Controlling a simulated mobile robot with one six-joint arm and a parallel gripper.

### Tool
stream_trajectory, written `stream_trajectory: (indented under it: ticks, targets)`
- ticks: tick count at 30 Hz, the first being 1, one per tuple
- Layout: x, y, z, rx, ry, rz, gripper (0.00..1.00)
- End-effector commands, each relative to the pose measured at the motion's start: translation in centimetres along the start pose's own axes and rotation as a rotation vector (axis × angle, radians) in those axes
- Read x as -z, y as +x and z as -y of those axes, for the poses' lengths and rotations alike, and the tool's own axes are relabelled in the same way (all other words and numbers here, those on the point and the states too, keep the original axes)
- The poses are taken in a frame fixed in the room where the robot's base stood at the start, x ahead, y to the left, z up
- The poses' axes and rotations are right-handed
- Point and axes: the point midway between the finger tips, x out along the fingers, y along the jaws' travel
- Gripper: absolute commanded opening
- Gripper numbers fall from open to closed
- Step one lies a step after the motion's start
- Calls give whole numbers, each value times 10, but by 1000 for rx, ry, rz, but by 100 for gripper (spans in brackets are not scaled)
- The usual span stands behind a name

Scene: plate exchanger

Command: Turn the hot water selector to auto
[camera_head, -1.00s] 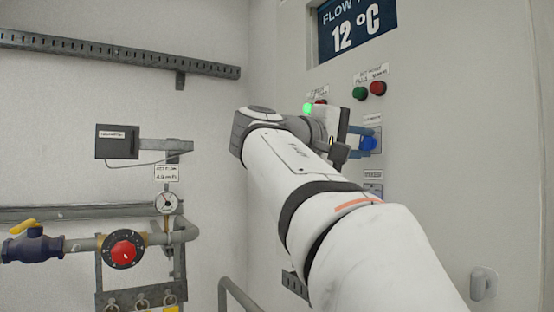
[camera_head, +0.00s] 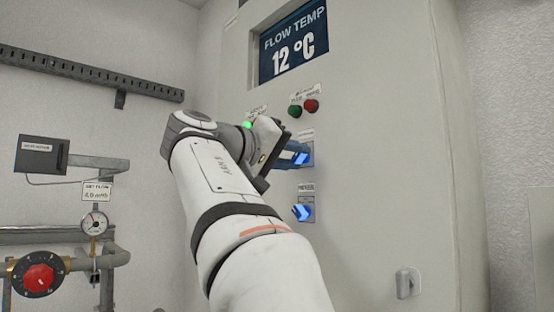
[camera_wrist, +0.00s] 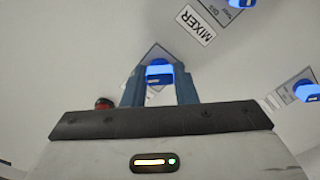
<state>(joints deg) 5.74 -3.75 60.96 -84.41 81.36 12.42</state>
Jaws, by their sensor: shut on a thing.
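A blue selector knob (camera_head: 304,157) sits on the grey cabinet front, below the green and red buttons. My gripper (camera_head: 296,154) reaches it from the left, with its blue fingers at the knob. In the wrist view the same knob (camera_wrist: 159,72) is between the two fingers of my gripper (camera_wrist: 158,84), which is shut on it. Its small plate shows behind it, but its label and position marks are too small or covered to read. I cannot tell from its label that this is the hot water selector.
A second blue selector (camera_head: 302,211) is below the held one. The wrist view shows other blue selectors at the top (camera_wrist: 241,3), by a MIXER label (camera_wrist: 195,25), and at right (camera_wrist: 307,92). A display (camera_head: 292,43) reads 12 °C. A handle (camera_head: 407,283) protrudes lower right.

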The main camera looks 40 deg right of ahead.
Motion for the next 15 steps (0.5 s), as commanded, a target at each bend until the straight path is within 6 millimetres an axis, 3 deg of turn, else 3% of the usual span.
stream_trajectory:
  ticks: [11, 12, 15]
  targets:
    - [0, 0, 1, 1, 5, 2, 3]
    - [0, 0, 1, 1, 5, 2, 27]
    - [0, 0, 0, 1, 5, 2, 35]
